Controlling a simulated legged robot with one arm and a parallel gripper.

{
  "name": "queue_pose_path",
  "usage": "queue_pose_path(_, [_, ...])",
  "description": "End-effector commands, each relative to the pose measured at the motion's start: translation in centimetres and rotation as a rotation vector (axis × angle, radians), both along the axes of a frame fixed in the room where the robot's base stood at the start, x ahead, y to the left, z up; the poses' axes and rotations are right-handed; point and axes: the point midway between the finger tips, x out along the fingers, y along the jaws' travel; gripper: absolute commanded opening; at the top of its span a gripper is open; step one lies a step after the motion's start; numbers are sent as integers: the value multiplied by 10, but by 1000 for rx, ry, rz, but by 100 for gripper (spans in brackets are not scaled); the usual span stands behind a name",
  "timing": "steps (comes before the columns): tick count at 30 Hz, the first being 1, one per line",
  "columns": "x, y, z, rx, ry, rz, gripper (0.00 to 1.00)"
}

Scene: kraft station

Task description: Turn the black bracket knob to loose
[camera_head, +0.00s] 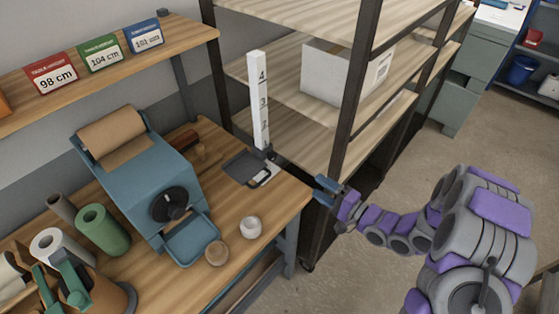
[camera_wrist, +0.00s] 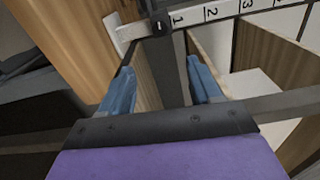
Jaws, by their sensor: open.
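A white upright ruler (camera_head: 258,100) with black numbers stands at the back right of the workbench. A small black bracket (camera_head: 268,153) sits low on it; its knob is too small to make out in the head view. In the wrist view the ruler (camera_wrist: 235,12) runs across the top, and the black bracket with its knob (camera_wrist: 160,20) is at top centre, beyond my fingertips. My gripper (camera_head: 325,191) is off the bench's right edge, right of and below the bracket. Its blue fingers (camera_wrist: 163,85) are apart, with nothing held between them.
A dark tray (camera_head: 240,168) lies by the ruler's foot. A shelf rack post (camera_head: 352,100) rises just behind my gripper. Open floor lies to the right.

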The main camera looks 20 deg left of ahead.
Motion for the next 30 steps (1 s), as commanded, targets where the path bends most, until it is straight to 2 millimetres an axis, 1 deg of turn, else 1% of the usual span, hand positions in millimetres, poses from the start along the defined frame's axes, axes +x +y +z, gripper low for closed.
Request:
queue_pose_path(4, [1, 4, 0, 13, 31, 3, 63])
queue_pose_path(8, [6, 15, -1, 13, 29, 3, 63])
queue_pose_path(30, [46, 114, -1, 13, 27, 3, 63])
